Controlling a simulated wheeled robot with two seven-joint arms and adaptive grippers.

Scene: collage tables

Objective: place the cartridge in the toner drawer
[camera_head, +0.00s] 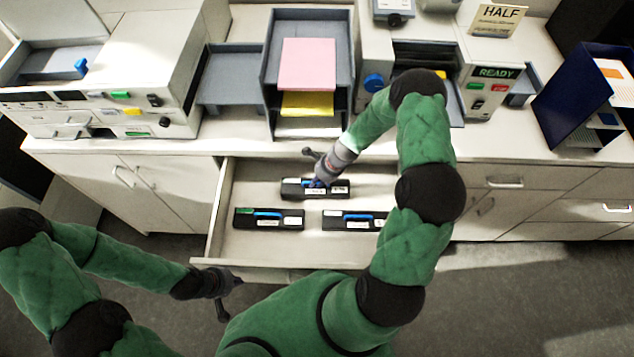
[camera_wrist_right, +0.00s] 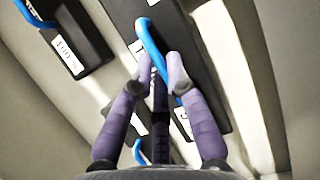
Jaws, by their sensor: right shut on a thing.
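An open drawer (camera_head: 262,245) below the counter holds several black cartridges with blue handles and white labels. One cartridge (camera_head: 338,190) lies toward the back of the drawer, under my right gripper (camera_head: 314,170). In the right wrist view my right gripper (camera_wrist_right: 160,80) is shut on the blue handle of this cartridge (camera_wrist_right: 205,60). A second cartridge (camera_head: 290,222) lies at the front left; one label in the wrist view reads 100%. A third cartridge (camera_head: 335,226) lies at the front right, partly behind my right arm. My left gripper (camera_head: 231,294) hangs in front of the drawer, empty; its finger opening is unclear.
A printer (camera_head: 165,80) stands at the left of the counter, and another machine with a READY display (camera_head: 494,72) at the right. Between them stand grey trays (camera_head: 232,80) with pink (camera_head: 307,62) and yellow paper. A HALF sign (camera_head: 497,16) and blue binder (camera_head: 580,85) stand at the right.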

